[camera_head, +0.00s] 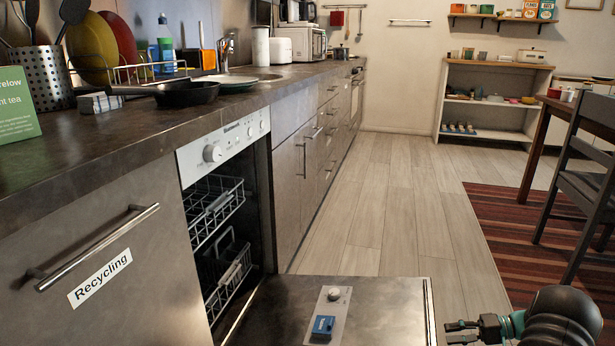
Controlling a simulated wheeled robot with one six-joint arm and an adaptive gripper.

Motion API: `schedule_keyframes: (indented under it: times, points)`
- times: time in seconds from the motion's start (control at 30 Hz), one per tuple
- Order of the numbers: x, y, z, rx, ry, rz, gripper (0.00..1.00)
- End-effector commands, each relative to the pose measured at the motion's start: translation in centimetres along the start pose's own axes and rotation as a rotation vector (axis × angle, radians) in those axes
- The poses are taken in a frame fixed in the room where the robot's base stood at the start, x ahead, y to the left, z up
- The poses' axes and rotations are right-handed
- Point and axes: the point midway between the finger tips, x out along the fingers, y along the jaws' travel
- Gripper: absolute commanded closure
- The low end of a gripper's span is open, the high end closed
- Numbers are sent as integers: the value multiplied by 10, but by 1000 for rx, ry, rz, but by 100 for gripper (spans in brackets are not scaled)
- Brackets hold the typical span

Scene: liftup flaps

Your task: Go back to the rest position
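My gripper (450,333) is at the bottom right, just right of the lowered dishwasher door's edge and pointing left. Its two dark fingers stand apart with a gap and nothing visible between them. The dishwasher (222,150) is open under the counter. Its door (390,312) lies folded down at the bottom of the view, with a small blue dispenser piece and a round cap on its inner face. The door's near part is cut off by the frame. Whether the gripper touches the door edge cannot be told.
A dark counter (130,135) runs along the left, with a pan (187,92) and dishes on it. A table (583,108) and chair (588,190) stand at right on a striped rug (500,215). The wooden floor (385,200) between is clear. A shelf (492,100) stands at the back.

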Motion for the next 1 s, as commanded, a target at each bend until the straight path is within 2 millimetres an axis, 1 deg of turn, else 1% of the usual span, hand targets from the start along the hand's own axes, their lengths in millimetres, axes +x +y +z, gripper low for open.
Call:
schedule_keyframes:
  times: [0.03,0.27,0.3,0.37,0.4,0.47,0.5,0.7,0.87,1.0]
  points:
    - [3,-27,-1,-2,-21,39,61]
    - [20,-111,9,11,-94,206,61]
    - [23,-126,12,11,-103,237,61]
    - [28,-148,18,9,-117,283,61]
    - [31,-162,23,9,-125,315,61]
    - [36,-183,30,5,-134,361,61]
    - [40,-197,35,2,-140,391,61]
    - [55,-261,68,-22,-153,543,61]
    - [66,-306,99,-52,-146,657,61]
    - [73,-341,130,-86,-129,752,61]
